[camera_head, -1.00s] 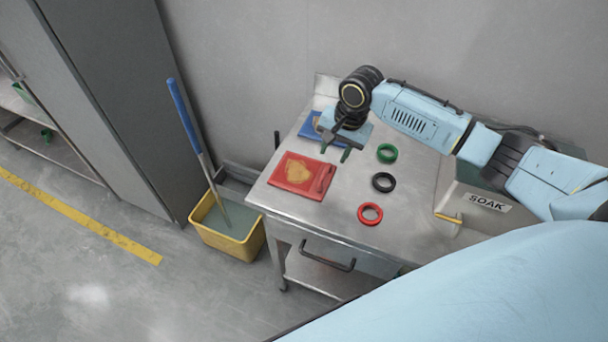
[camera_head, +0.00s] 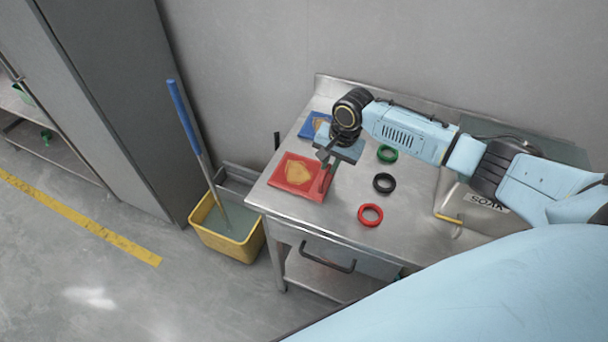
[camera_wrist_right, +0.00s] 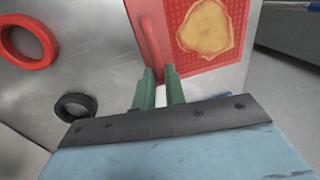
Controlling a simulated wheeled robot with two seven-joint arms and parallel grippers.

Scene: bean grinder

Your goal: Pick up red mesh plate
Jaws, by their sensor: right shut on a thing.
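The red mesh plate (camera_head: 291,183) lies flat on the steel table, with a tan patch in its middle and a raised red handle along its right side. In the right wrist view the plate (camera_wrist_right: 232,63) is at the top, with its handle (camera_wrist_right: 152,42) running down to my fingers. My right gripper (camera_head: 327,181) is over the plate's right edge, its green fingers pointing down. In the wrist view the gripper (camera_wrist_right: 160,88) is shut on the handle's near end. My left gripper is not in view.
A blue plate (camera_head: 312,124) lies behind the red one. Green (camera_head: 387,154), black (camera_head: 384,183) and red (camera_head: 370,214) rings lie to the right on the table (camera_head: 335,232). A yellow mop bucket (camera_head: 228,238) stands left of the table. A sink with a SOAK label is at the right.

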